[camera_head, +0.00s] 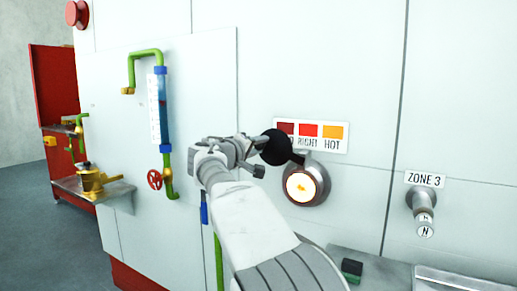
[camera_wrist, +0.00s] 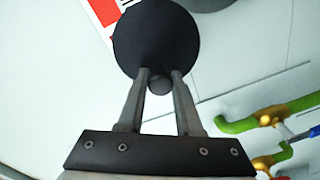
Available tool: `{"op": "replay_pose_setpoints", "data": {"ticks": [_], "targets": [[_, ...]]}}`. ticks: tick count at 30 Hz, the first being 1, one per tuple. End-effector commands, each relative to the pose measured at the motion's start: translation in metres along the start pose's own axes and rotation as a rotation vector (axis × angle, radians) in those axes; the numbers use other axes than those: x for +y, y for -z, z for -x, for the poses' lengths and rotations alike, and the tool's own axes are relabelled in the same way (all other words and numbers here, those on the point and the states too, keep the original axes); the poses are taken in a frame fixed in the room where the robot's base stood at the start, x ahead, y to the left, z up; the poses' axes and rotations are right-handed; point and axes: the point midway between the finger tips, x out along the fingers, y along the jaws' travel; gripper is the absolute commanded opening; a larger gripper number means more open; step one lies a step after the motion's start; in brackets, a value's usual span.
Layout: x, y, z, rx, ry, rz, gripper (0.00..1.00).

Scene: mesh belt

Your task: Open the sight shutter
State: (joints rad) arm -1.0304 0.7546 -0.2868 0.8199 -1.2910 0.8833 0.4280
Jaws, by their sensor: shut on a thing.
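The sight shutter (camera_head: 278,147) is a round black disc on a short dark arm, up and to the left of the round metal sight port (camera_head: 321,182). The port's glass glows orange-white and looks uncovered. My gripper (camera_head: 260,143) reaches the disc from the left. In the wrist view the shutter (camera_wrist: 155,35) fills the top middle. My gripper (camera_wrist: 161,80) has its two fingers on either side of the shutter's small dark knob and is shut on it. The shutter's pivot is not clear to see.
A colour label (camera_head: 320,143) with red and orange patches is partly hidden behind the disc. A ZONE 3 knob (camera_head: 423,200) is at right. A gauge glass (camera_head: 158,110) with green pipes and a red handwheel (camera_head: 155,180) is at left.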

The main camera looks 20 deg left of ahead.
Motion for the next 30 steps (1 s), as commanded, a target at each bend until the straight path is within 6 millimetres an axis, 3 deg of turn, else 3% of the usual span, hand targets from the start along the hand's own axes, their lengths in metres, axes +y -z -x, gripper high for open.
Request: {"op": "replay_pose_setpoints", "data": {"ticks": [5, 6, 11, 23, 30], "targets": [[0.002, 0.001, 0.000, 0.001, -0.002, 0.000, 0.00], [0.002, 0.001, 0.000, 0.001, -0.002, 0.000, 0.36], [0.001, 0.000, 0.000, 0.001, -0.002, 0.001, 0.63], [0.000, 0.001, 0.006, 0.001, 0.000, 0.001, 0.63], [0.000, 0.002, 0.044, 0.004, 0.002, 0.000, 0.63]]}}
